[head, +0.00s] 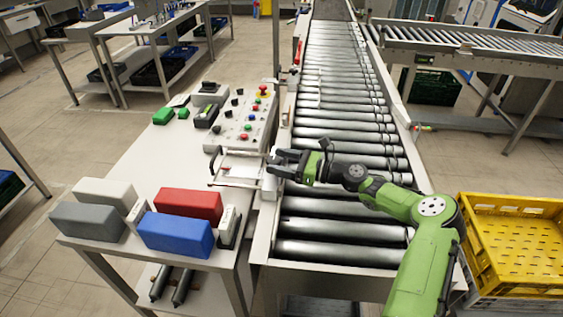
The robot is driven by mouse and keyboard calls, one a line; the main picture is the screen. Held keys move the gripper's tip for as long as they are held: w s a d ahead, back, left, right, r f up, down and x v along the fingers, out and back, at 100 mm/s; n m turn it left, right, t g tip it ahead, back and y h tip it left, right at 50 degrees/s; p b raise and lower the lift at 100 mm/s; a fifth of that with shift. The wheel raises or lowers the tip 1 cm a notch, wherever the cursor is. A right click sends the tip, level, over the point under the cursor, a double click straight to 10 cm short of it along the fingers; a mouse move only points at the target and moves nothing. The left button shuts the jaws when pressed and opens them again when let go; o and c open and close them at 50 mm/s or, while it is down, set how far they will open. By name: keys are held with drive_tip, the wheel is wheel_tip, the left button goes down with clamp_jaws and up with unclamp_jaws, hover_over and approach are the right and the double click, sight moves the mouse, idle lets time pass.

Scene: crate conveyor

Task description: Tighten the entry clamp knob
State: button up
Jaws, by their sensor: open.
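My gripper (281,163) is at the end of my green arm, above the left rail of the roller conveyor (332,120). Its dark fingers point left and stand apart, with nothing seen between them. A small pale block on the conveyor's left edge (269,184) lies just below and beside the fingers. I cannot tell for sure which part is the entry clamp knob. A small dark knob-like part (294,71) shows on the left rail further up. The fingers and wrist cover part of the rail here.
A white table left of the conveyor bears a control panel (243,118) with buttons, a metal frame with handles (234,168), and red (189,205), blue (175,234), grey and white blocks. A yellow crate (515,240) stands at right. The rollers are empty.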

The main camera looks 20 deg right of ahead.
drive_tip(key=c, duration=1.1)
drive_tip(key=shift+o, duration=0.2)
drive_tip(key=shift+p, duration=0.3)
drive_tip(key=m+t+h+p, duration=0.1)
drive_tip(key=p, duration=0.1)
drive_tip(key=m+t+h+p, duration=0.1)
drive_tip(key=shift+s+a+r+t+p, duration=0.2)
drive_tip(key=shift+s+t+p, duration=0.1)
drive_tip(key=shift+t+p, duration=0.1)
drive_tip(key=m+t+h+p, duration=0.2)
drive_tip(key=h, duration=0.1)
drive_tip(key=m+t+h+p, duration=0.1)
drive_tip(key=shift+s+a+f+m+h, duration=0.1)
drive_tip(key=shift+a+f+m+h, duration=0.15)
drive_tip(key=shift+m+h, duration=0.15)
drive_tip(key=o, duration=1.1)
drive_tip(key=shift+c, duration=0.2)
